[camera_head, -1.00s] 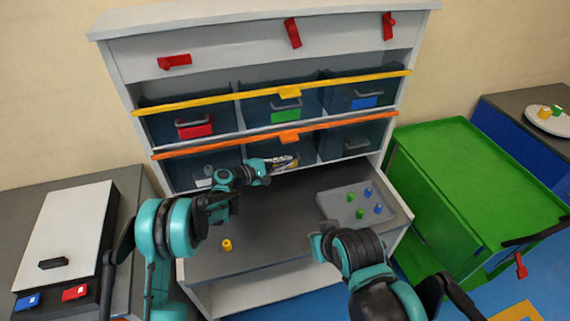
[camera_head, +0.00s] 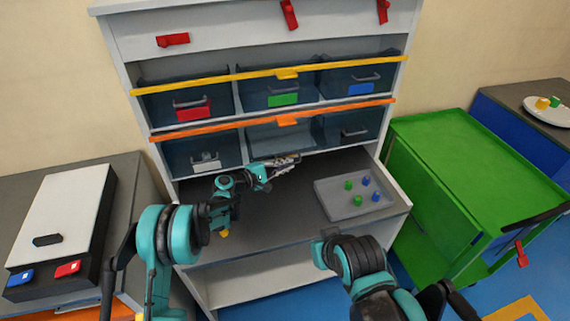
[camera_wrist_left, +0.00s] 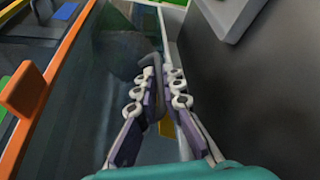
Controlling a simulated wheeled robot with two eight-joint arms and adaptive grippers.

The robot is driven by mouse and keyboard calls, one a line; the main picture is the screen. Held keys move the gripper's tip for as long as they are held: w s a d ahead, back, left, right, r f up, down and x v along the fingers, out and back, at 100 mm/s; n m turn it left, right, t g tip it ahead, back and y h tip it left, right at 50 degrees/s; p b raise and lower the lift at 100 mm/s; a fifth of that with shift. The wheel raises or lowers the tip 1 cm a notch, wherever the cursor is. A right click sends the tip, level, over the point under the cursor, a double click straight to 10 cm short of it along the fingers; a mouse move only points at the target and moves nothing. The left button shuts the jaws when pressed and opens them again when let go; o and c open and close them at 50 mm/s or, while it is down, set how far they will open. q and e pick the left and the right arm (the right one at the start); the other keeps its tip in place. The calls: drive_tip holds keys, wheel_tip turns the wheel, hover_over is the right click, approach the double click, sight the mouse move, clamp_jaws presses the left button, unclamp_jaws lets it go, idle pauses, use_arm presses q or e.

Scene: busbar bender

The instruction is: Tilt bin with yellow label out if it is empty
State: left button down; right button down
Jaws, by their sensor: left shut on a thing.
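The bin with the yellow label (camera_wrist_left: 166,128) is the lower middle bin of the shelf. In the head view its opening (camera_head: 281,136) looks pale grey, and its front appears tilted outward; I see no contents in the part that shows. My left gripper (camera_head: 288,161) reaches in from the left in front of this bin. In the left wrist view the left gripper (camera_wrist_left: 160,82) is shut on the bin's dark handle (camera_wrist_left: 152,66), with the yellow label below it. The fingers hide part of the handle.
An orange bar (camera_head: 235,127) runs above the lower bins, beside a white-label bin (camera_head: 190,154) and another bin (camera_head: 355,126). A grey tray (camera_head: 334,203) with green and blue pegs lies right on the worktop. A yellow peg (camera_head: 224,233) is partly hidden by my arm.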

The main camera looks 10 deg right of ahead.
use_arm(q)
drive_tip(key=shift+s+f+m+b, duration=0.1)
drive_tip(key=shift+f+m+b, duration=0.2)
drive_tip(key=shift+f, duration=0.05)
drive_tip(key=shift+s+f, duration=0.1)
drive_tip(key=shift+s, duration=0.05)
drive_tip(key=c, duration=1.6)
unclamp_jaws()
drive_tip(key=shift+c, duration=0.2)
drive_tip(key=v, duration=1.2)
drive_tip(key=shift+f, duration=0.1)
